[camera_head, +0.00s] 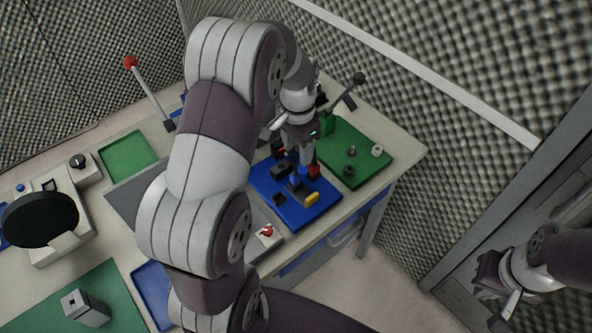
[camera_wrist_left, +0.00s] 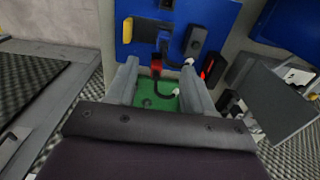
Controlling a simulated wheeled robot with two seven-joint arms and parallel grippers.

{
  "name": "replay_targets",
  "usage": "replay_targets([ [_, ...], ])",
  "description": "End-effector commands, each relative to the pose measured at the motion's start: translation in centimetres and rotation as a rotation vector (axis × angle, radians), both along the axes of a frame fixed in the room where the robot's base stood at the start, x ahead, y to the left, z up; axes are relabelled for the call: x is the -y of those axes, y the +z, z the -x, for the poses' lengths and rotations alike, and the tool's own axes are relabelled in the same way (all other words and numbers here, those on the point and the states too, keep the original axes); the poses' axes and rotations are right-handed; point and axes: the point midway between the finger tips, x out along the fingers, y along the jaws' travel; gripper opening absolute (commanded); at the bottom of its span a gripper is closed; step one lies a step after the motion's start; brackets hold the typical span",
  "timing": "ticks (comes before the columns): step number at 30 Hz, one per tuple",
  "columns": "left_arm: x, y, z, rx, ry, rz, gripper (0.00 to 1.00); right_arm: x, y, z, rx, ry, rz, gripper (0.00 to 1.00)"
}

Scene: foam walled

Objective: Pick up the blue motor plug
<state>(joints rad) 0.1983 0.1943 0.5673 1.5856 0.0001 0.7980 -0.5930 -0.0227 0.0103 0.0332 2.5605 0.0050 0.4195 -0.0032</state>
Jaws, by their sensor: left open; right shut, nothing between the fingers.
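My left gripper (camera_head: 307,155) is over the back edge of the blue board (camera_head: 322,209), fingers pointing down. The red piece also shows in the head view (camera_head: 315,171). My right gripper (camera_head: 497,288) is shut and empty, at the lower right, away from the table.
The blue board carries a yellow block (camera_head: 312,198) and several black parts. A green board (camera_head: 372,160) with small round parts lies to its right. A grey box with a red switch (camera_head: 267,231) stands near the front edge. A lever with a black knob (camera_head: 358,79) rises behind.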

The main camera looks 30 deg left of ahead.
Motion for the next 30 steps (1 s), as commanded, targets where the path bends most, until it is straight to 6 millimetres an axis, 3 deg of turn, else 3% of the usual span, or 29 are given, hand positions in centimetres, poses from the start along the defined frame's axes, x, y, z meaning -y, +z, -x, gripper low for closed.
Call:
replay_targets([
  [3,0.0,-2.8,0.1,-0.004,0.001,0.001,0.52,0.0,0.5,0.0,0.0,0.0,0.0,0.0],
  [11,0.1,-6.3,0.0,-0.002,0.001,0.0,0.52,0.0,1.5,0.0,0.0,0.0,0.0,0.0],
  [15,0.1,-9.1,-0.2,0.001,0.001,-0.001,0.52,0.0,2.2,0.0,0.0,0.0,0.0,0.0],
  [18,0.1,-10.2,-0.2,0.005,0.001,-0.001,0.52,0.0,2.3,0.0,0.0,0.0,0.0,0.0],
  [24,0.1,-10.4,-0.3,0.007,0.001,-0.001,0.52,0.0,2.2,0.0,0.0,0.0,0.0,0.0],
  [25,0.1,-10.4,-0.3,0.007,0.001,-0.001,0.49,0.0,2.2,0.0,0.0,0.0,0.0,0.0],
  [28,0.1,-10.4,-0.3,0.007,0.001,-0.001,0.16,0.0,2.2,0.0,0.0,0.0,0.0,0.0],
  [30,0.1,-10.4,-0.3,0.007,0.001,-0.001,0.0,0.0,2.2,0.0,0.0,0.0,0.0,0.0],
])
